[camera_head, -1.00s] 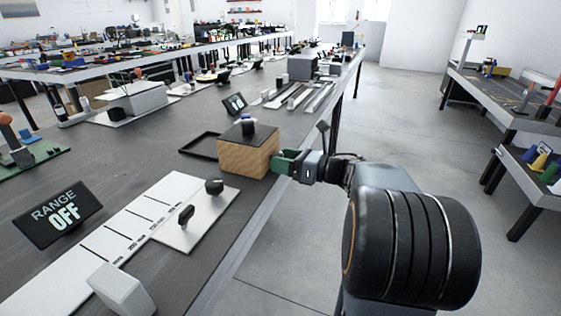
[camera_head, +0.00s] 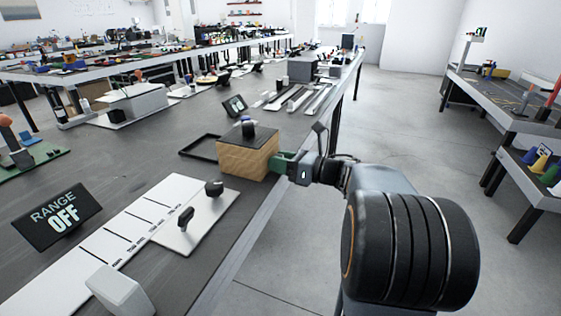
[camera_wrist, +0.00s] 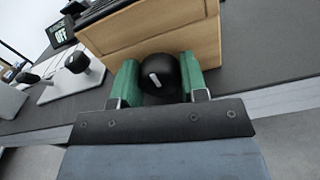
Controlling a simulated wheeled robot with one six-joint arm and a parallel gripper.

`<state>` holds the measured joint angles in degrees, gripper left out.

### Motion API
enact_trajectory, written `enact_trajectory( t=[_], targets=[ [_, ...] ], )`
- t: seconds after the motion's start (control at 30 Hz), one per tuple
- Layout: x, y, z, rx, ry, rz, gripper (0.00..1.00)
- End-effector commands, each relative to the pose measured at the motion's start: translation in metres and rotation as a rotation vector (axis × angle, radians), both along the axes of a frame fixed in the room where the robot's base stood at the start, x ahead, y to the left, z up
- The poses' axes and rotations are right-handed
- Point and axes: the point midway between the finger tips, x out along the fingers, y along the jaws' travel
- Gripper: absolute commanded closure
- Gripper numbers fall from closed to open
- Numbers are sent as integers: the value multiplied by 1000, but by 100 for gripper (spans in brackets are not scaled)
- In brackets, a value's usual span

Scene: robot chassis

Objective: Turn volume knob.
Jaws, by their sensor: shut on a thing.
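The volume knob (camera_wrist: 160,76) is a round black knob with a white mark, seen in the wrist view on the face of a wooden box. The wooden box (camera_head: 246,158) stands near the table's right edge in the head view, with a dark top. My gripper (camera_wrist: 159,82) has green fingers on both sides of the knob and is shut on it. In the head view my gripper (camera_head: 279,166) is at the box's right side, and the knob is hidden there. The white mark is tilted slightly from upright in the wrist view.
A small dark display (camera_head: 235,105) stands behind the box, and an empty black tray (camera_head: 200,146) lies to its left. A white plate with black knobs (camera_head: 195,220) and a RANGE OFF display (camera_head: 58,214) are nearer.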

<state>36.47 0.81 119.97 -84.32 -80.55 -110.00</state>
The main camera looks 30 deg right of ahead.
Motion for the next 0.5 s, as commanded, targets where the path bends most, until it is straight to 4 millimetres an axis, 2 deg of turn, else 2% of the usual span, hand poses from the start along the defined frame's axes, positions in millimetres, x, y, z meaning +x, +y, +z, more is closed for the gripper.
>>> enact_trajectory(
  t=[0.3,0.5],
  targets=[
    [0,0,0,97,89,0,84],
    [0,0,0,98,90,1,84]
  ],
)
